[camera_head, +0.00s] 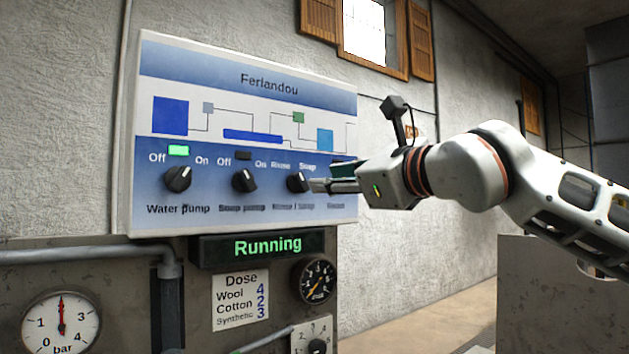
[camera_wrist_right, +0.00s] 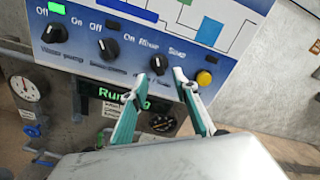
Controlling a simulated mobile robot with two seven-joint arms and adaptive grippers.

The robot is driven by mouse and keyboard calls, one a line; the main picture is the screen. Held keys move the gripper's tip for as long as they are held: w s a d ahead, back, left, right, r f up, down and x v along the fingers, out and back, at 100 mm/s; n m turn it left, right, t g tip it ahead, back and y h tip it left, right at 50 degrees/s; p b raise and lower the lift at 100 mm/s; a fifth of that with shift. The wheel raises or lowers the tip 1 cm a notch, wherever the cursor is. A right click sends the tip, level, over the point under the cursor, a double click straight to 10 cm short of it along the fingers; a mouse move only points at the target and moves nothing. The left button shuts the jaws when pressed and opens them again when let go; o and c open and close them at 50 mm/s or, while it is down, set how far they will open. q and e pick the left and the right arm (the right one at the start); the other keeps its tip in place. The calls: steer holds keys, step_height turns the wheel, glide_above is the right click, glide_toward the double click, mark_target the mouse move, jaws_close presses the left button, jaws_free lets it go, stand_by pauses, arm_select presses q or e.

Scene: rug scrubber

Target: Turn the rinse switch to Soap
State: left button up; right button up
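The rinse switch is a black rotary knob (camera_head: 298,181) on the Ferlandou panel (camera_head: 345,110), with Rinse printed at its upper left and Soap at its upper right. Which label it points to is too small to tell for sure. It also shows in the right wrist view (camera_wrist_right: 158,64). My right gripper (camera_head: 320,185) comes in from the right, with its tips close to the knob's right side in the head view. In the wrist view its two fingers (camera_wrist_right: 160,80) are spread apart, with the knob seen between their tips; contact is not clear. My left gripper is not in view.
The water pump knob (camera_head: 178,178) and soap pump knob (camera_head: 244,180) stand left of the switch. A green lamp (camera_head: 178,150) is lit. A yellow button (camera_wrist_right: 204,78) sits just right of the gripper. A display (camera_head: 262,246) below reads Running.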

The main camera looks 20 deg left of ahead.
mark_target(303, 180)
steer(key=p+x, duration=0.1)
steer(key=x, duration=0.5)
steer(key=shift+s+a+r+p, duration=0.1)
steer(key=shift+p, duration=0.25)
steer(key=shift+w+a, duration=0.4)
steer(key=shift+a, duration=0.05)
jaws_close()
